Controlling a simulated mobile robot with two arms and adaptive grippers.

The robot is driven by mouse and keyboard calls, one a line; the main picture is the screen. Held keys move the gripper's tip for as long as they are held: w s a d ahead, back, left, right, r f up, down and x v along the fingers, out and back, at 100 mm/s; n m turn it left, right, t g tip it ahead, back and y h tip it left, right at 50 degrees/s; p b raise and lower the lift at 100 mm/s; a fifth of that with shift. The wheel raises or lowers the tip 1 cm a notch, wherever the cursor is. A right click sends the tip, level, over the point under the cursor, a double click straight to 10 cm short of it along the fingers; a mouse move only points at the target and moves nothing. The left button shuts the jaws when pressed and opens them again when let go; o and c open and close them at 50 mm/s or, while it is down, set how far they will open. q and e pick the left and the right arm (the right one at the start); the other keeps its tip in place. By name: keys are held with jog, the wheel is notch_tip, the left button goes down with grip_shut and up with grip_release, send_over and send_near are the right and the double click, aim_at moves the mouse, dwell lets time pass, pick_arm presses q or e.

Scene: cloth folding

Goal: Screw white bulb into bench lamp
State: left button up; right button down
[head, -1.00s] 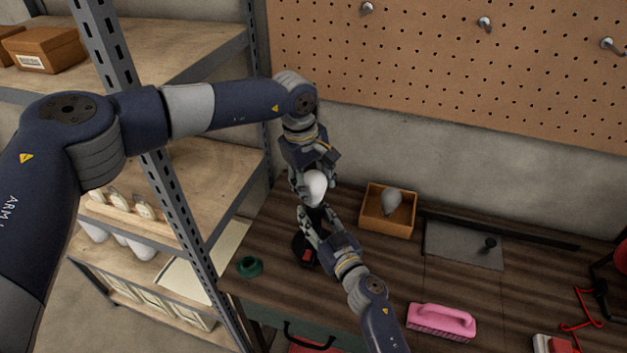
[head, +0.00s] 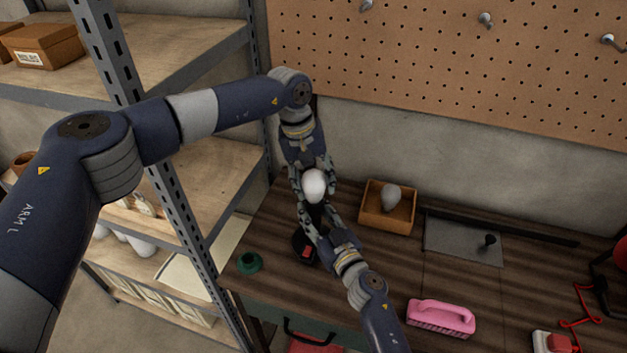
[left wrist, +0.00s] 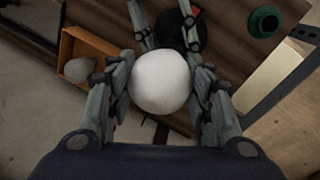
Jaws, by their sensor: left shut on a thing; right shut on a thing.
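The white bulb (head: 314,184) sits upright at the top of the black bench lamp (head: 303,246), whose round base with a red switch rests on the bench. My left gripper (head: 313,182) comes down from above and is shut on the white bulb. The bulb also shows between its fingers in the left wrist view (left wrist: 161,82). My right gripper (head: 317,214) reaches up from the front and is shut on the lamp just below the bulb. The bulb's base and the lamp's socket are hidden by the fingers, so I cannot see how they meet.
An orange box (head: 372,221) with a grey bulb (head: 391,198) stands right of the lamp. A green ring-shaped object (head: 249,263) lies left of it. A pink brush (head: 441,317) is at front right. A metal shelf (head: 160,170) stands close on the left.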

aim_at(315, 171)
pick_arm(q)
jog(key=m+g, duration=0.1)
jog(key=m, duration=0.5)
jog(key=shift+w, duration=0.1)
jog(key=o, duration=1.1)
jog(key=shift+c, duration=0.2)
jog(key=shift+d+v, duration=0.2)
jog(key=shift+v, duration=0.9)
jog(key=shift+d+v, duration=0.2)
jog(key=shift+v, duration=0.9)
jog(key=shift+s+r, duration=0.1)
jog(key=shift+s, duration=0.1)
jog(key=shift+c, duration=0.4)
